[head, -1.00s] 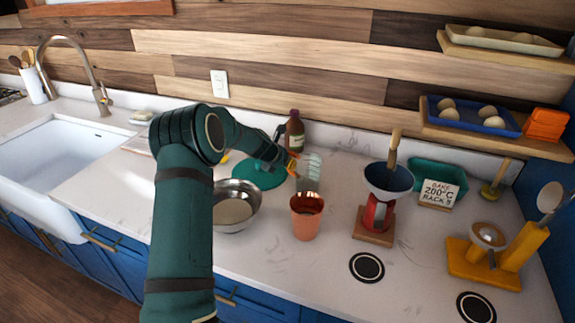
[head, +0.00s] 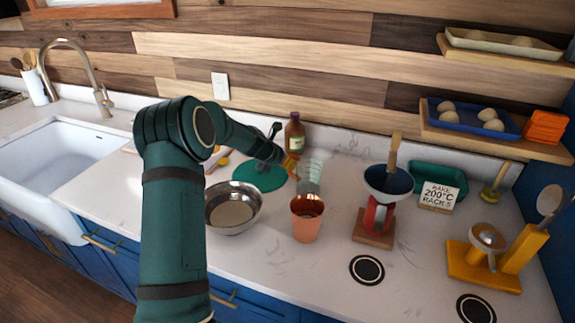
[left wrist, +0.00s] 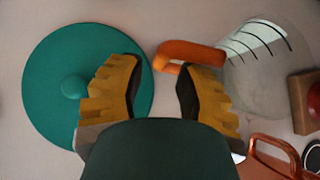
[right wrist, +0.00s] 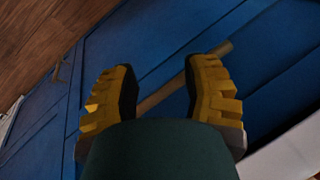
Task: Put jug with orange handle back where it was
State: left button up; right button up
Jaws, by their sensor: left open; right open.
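The clear jug with the orange handle (head: 310,176) stands on the counter behind the copper cup (head: 307,218). In the left wrist view the jug (left wrist: 265,85) is at the upper right, with dark marks on its side. Its orange handle (left wrist: 190,53) points left, just beyond the right fingertip of my left gripper (left wrist: 155,85). That gripper is open and empty, and also shows in the head view (head: 288,166), partly hidden by my arm. My right gripper (right wrist: 160,80) is open and empty, facing the blue cabinet fronts.
A teal disc with a knob (left wrist: 50,85) lies left of my left gripper. A steel bowl (head: 233,208) stands in front of it, and a brown bottle (head: 294,135) behind.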

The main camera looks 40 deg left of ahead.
pick_arm(q)
jog(key=v, duration=0.9)
jog(key=shift+p, duration=0.4)
jog(key=shift+f, duration=0.1)
